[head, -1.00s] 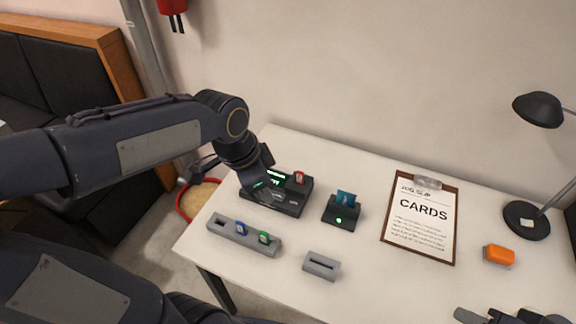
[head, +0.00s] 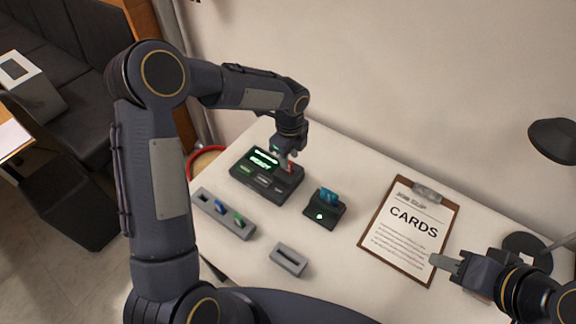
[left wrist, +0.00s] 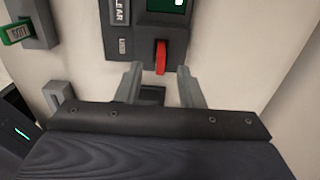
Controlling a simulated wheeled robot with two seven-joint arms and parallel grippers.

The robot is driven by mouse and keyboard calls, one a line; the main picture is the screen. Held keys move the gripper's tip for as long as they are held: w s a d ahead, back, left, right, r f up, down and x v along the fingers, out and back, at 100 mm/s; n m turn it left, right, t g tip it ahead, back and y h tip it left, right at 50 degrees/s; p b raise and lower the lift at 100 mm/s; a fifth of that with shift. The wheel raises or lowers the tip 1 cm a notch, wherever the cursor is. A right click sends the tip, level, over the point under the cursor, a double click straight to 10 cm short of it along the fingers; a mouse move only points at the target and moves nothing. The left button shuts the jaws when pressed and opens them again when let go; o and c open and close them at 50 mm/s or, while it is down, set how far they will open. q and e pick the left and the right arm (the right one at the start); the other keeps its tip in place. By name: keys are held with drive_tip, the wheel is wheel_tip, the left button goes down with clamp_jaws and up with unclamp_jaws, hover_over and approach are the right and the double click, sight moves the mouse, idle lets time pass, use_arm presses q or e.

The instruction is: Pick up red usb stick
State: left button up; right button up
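The red usb stick (head: 290,167) stands upright at the right end of the black console (head: 252,184), partly hidden by my left gripper in the head view. In the left wrist view the red usb stick (left wrist: 160,57) shows at the console's edge. My left gripper (left wrist: 159,70) is open, with its fingertips on either side of the stick's lower end and a gap on both sides. In the head view my left gripper (head: 284,158) is over the console's far right corner. My right gripper (head: 447,264) is over the clipboard's lower right side; its opening is unclear.
A grey holder (head: 233,228) with a blue and a green stick stands at the front left. A grey slotted block (head: 288,260) is in front. A black reader (head: 321,214) with a teal card stands right of the console. A clipboard (head: 376,236) and lamp (head: 556,139) are further right.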

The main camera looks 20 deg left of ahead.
use_arm(q)
drive_tip(key=shift+w+a+f, duration=0.1)
drive_tip(key=shift+f, duration=1.85)
clamp_jaws()
